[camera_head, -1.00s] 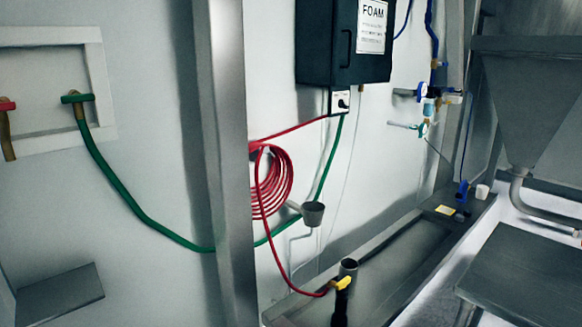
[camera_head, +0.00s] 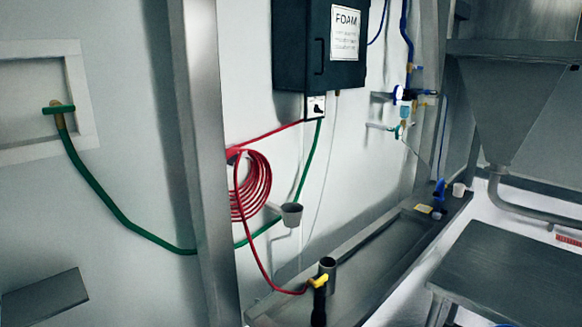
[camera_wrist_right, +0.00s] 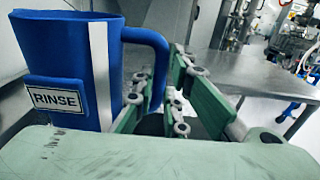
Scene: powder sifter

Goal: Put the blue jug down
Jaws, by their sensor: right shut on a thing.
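The blue jug (camera_wrist_right: 68,58) fills the left of the right wrist view, with a white strip down its side and a RINSE label (camera_wrist_right: 57,97). It looks roughly upright. My right gripper (camera_wrist_right: 166,88), with green finger pads, is shut at the jug's handle (camera_wrist_right: 150,50) on its right side. The jug's base is hidden behind the gripper's body, so I cannot tell whether it touches anything. The held jug and both grippers are out of the head view.
In the head view, a steel table (camera_head: 510,270) stands at the right, and a long trough (camera_head: 375,262) runs along the wall. A small blue item (camera_head: 438,191) and a white cup (camera_head: 459,189) sit at its far end. A steel surface (camera_wrist_right: 235,72) shows beyond the gripper.

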